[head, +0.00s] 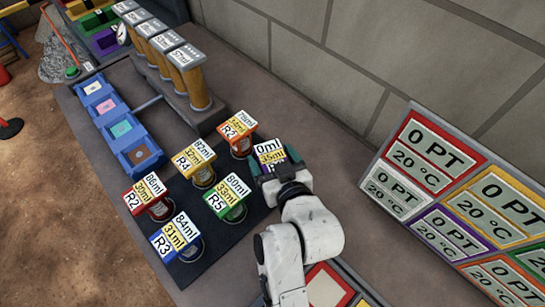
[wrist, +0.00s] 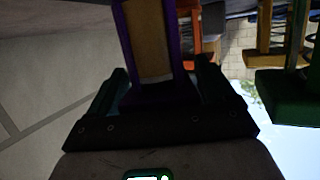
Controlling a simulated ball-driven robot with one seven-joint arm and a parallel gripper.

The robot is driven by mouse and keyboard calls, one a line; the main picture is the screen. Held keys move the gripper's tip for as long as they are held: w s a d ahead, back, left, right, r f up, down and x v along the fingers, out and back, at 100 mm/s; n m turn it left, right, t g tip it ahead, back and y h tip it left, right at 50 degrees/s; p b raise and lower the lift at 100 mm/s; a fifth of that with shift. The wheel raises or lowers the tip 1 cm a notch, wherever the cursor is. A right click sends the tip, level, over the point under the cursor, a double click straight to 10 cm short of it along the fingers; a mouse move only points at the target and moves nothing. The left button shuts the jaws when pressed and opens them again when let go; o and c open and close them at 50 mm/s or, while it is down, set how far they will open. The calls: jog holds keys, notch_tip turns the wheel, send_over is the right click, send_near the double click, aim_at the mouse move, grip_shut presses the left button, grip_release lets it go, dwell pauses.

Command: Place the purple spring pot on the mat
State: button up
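The purple spring pot (head: 268,155), with a white and yellow label reading 0ml and 35ml, is at my gripper (head: 275,168) in the head view. The teal fingers lie on both sides of it. In the wrist view the purple pot (wrist: 150,45) stands between the two fingers of my gripper (wrist: 162,88), which look closed against its purple end. The dark mat (head: 215,220) lies left of and below my gripper in the head view. The pot is by the mat's upper right side; its underside is hidden, so I cannot tell whether it touches anything.
On the mat stand an orange pot (head: 240,145), a yellow pot (head: 203,176), a red pot (head: 158,208), a green pot (head: 232,208) and a blue pot (head: 188,246). A blue tray (head: 118,128) and grey dispenser rack (head: 175,95) stand behind. A sign board (head: 455,190) is at right.

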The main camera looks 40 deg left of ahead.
jog(key=shift+o, duration=1)
jog(key=shift+r, duration=0.2)
jog(key=v, duration=1.2)
jog(key=shift+b, duration=0.45)
